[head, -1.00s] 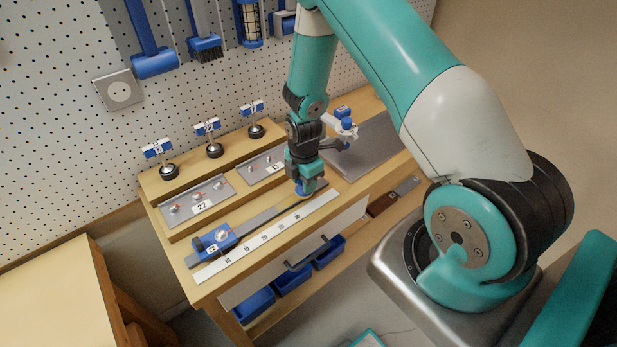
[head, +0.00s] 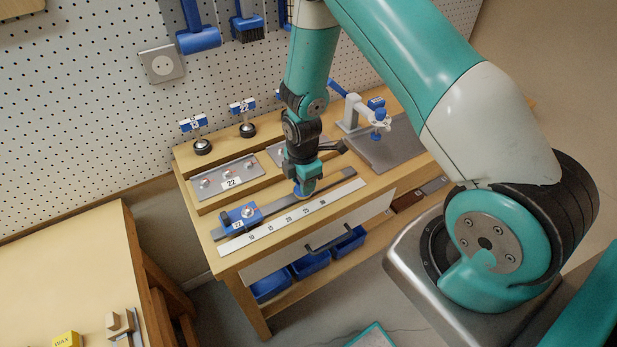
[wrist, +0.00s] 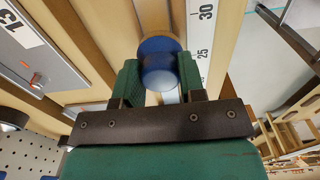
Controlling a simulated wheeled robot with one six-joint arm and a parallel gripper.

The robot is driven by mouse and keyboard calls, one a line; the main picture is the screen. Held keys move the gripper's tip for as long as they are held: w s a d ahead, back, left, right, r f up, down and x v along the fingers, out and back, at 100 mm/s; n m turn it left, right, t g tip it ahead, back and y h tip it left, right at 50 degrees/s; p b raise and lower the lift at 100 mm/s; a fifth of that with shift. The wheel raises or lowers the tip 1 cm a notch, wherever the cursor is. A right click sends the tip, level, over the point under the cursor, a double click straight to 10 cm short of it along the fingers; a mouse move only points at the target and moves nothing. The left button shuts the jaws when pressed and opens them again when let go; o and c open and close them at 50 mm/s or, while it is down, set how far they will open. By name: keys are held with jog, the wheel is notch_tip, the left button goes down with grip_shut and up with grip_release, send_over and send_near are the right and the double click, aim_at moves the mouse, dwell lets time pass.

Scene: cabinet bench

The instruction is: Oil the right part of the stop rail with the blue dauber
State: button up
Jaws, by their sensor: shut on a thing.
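My gripper (head: 303,180) is shut on the blue dauber (head: 303,190), which points down over the stop rail (head: 335,182). In the wrist view the dauber (wrist: 158,60) is a round blue head between the green fingers, over the grey rail (wrist: 152,18) and beside the 25 mark. Whether it touches the rail is hard to tell. A blue stop block (head: 240,217) labelled 22 sits on the rail's left part. A white scale (head: 290,218) runs along the rail's front side.
Behind the rail are a metal plate labelled 22 (head: 228,178) and round-based knobs with blue number tags (head: 243,106). A white-and-blue clamp-like fixture (head: 362,112) stands right of my gripper.

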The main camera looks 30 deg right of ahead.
jog(key=r, duration=0.1)
jog(key=r+p, duration=0.2)
jog(key=shift+a+r, duration=0.25)
jog(key=shift+a, duration=0.05)
jog(key=shift+r+p, duration=1.7)
jog(key=shift+r, duration=0.55)
